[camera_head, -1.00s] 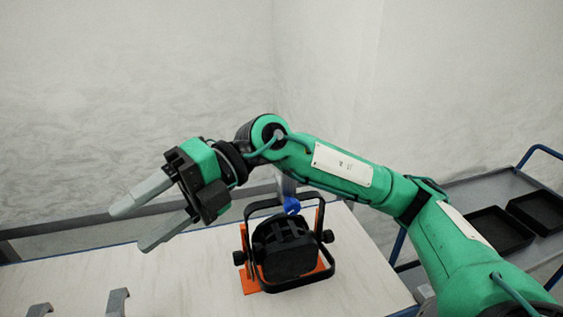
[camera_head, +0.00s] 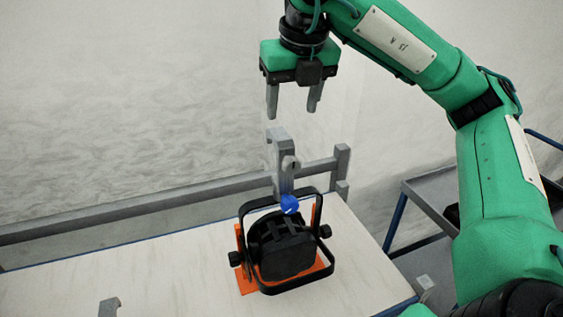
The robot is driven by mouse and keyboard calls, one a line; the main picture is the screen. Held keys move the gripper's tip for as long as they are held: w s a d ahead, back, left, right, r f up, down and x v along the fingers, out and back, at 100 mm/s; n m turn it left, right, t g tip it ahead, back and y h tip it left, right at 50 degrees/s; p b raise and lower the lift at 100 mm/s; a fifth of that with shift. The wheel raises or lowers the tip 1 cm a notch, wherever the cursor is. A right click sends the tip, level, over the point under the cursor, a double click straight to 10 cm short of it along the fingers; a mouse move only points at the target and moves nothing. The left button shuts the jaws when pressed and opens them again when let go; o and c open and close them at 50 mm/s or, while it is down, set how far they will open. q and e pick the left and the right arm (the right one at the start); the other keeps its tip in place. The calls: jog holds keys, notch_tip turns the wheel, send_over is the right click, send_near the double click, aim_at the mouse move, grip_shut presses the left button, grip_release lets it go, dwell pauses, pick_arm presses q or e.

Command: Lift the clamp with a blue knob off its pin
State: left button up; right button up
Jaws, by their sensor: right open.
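The clamp (camera_head: 283,165) is a grey hook-shaped piece standing upright above the black par can (camera_head: 284,246), with a blue knob (camera_head: 290,204) low on its front. It stands at the top of the can's black yoke; the pin itself is hidden. My right gripper (camera_head: 293,112) points down above the clamp, its two grey fingers apart and empty. The fingertips are a little above the clamp's top in the picture, and I see no contact. My left gripper is not in view.
The can rests on an orange stand (camera_head: 245,280) on the pale table (camera_head: 170,270). Another grey clamp piece (camera_head: 109,307) lies at the front left. A grey rail (camera_head: 150,200) runs behind the table. A grey cart (camera_head: 440,190) stands at the right.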

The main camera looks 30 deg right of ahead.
aim_at(286, 138)
jog(key=x, duration=0.7)
jog(key=shift+w+f+p, duration=0.1)
jog(key=shift+f+p, duration=0.2)
jog(key=shift+f, duration=0.05)
jog(key=shift+w+a+f+p, duration=0.1)
jog(key=shift+w+f+p, duration=0.15)
jog(key=shift+f+p, duration=0.3)
jog(key=p+x, duration=0.1)
jog(key=x, duration=0.2)
jog(key=shift+w+a+f+p, duration=0.1)
jog(key=shift+w+p, duration=0.05)
jog(key=shift+p, duration=0.2)
jog(key=shift+w+f, duration=0.1)
jog(key=shift+f, duration=0.35)
grip_shut()
jog(key=shift+r, duration=0.1)
